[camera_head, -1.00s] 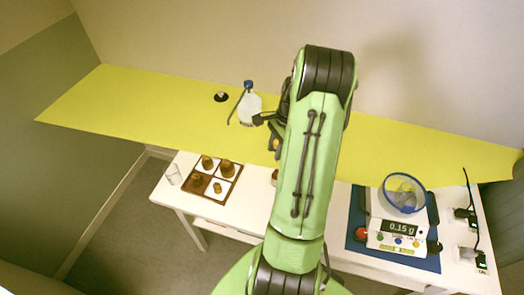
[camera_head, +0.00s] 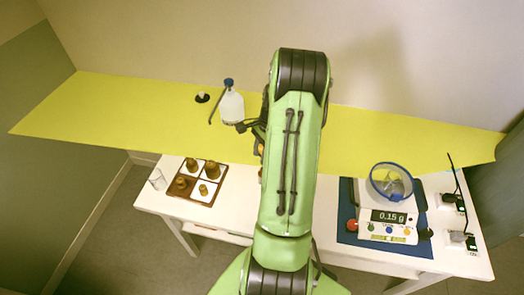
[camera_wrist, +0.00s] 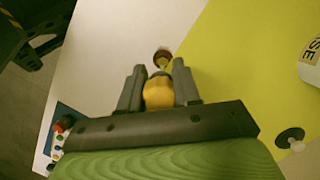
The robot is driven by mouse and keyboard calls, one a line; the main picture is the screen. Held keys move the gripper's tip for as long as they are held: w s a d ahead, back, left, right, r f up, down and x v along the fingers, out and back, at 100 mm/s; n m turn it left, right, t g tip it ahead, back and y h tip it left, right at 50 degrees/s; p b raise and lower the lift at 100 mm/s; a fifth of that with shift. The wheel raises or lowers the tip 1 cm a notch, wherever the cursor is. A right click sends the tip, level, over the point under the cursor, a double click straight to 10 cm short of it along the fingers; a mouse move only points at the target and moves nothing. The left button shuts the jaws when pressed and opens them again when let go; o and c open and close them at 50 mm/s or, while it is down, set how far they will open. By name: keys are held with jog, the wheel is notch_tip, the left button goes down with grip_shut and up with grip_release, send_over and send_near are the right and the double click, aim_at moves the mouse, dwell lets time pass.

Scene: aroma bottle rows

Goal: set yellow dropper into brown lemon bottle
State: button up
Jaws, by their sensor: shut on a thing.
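My gripper (camera_wrist: 158,88) is shut on the yellow dropper (camera_wrist: 158,95), whose rounded bulb sits between the two dark fingers in the wrist view. The dropper's thin stem points away toward a small brown round thing (camera_wrist: 162,54), which looks like the brown bottle, on the white table near the yellow edge. The stem's end overlaps it, and I cannot tell whether it is inside or above. In the head view my arm hides most of the gripper and dropper. No lemon label is readable.
A yellow shelf (camera_head: 110,115) runs behind the white table (camera_head: 310,235), bearing a wash bottle (camera_head: 231,107) and a small black object (camera_head: 202,97). A tray (camera_head: 214,194) of brown pieces stands left, beside a glass (camera_head: 157,179). A scale (camera_head: 388,225) stands right.

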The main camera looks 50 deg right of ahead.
jog(key=shift+f, duration=0.25)
dwell(0.6)
jog(key=shift+d+b+x, duration=0.2)
jog(key=shift+b+x, duration=0.5)
jog(key=shift+x, duration=0.35)
jog(key=shift+d+b+x, duration=0.25)
jog(key=shift+b+x, duration=0.45)
jog(key=shift+x, duration=0.4)
jog(key=shift+s+f, duration=0.25)
jog(key=shift+d+b+x, duration=0.25)
jog(key=shift+b+x, duration=0.7)
jog(key=shift+x, duration=0.3)
jog(key=shift+s+f, duration=0.1)
jog(key=o, duration=0.7)
